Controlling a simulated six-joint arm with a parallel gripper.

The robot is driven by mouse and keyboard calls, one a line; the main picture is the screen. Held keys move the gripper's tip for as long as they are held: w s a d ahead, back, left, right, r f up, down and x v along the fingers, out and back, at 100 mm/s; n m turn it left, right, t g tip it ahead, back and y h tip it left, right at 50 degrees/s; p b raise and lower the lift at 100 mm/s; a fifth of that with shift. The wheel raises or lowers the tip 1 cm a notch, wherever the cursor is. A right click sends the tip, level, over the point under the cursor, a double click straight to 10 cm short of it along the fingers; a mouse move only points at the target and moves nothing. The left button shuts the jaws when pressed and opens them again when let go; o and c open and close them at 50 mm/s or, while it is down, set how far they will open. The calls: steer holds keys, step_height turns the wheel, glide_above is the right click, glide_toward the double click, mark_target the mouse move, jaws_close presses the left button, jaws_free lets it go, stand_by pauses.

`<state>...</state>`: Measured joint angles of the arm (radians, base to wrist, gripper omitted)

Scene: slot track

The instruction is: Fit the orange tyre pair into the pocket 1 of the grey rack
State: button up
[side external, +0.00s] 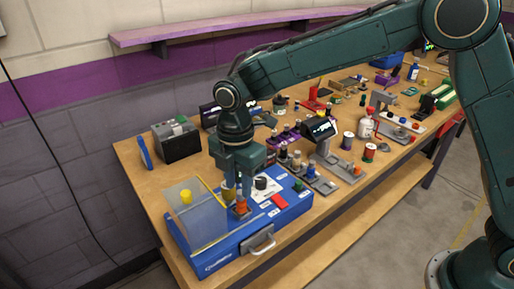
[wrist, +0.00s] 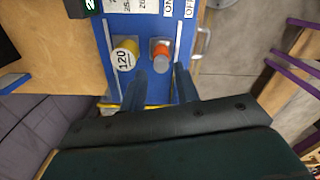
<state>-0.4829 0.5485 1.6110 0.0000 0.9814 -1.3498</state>
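A small orange round piece (wrist: 161,50), which looks like the orange tyre pair, stands on a grey square seat on top of a blue box. It also shows in the side view (side external: 241,208), just below my gripper (side external: 238,190). In the wrist view my gripper (wrist: 160,72) has its two dark fingers apart, with the orange piece ahead of the gap; I see nothing held. Grey holders with small parts stand behind the box, one nearer (side external: 318,183) and one farther right (side external: 350,172). I cannot tell which is the grey rack or where pocket 1 is.
A yellow cylinder marked 120 (wrist: 126,53) stands left of the orange piece. A dark box (side external: 177,142) and spools (side external: 369,152) stand on the crowded bench.

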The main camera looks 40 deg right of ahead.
mark_target(240, 193)
steer(key=shift+s+d+f, duration=0.1)
steer(key=shift+f, duration=2.45)
steer(key=shift+c, duration=0.4)
jaws_close()
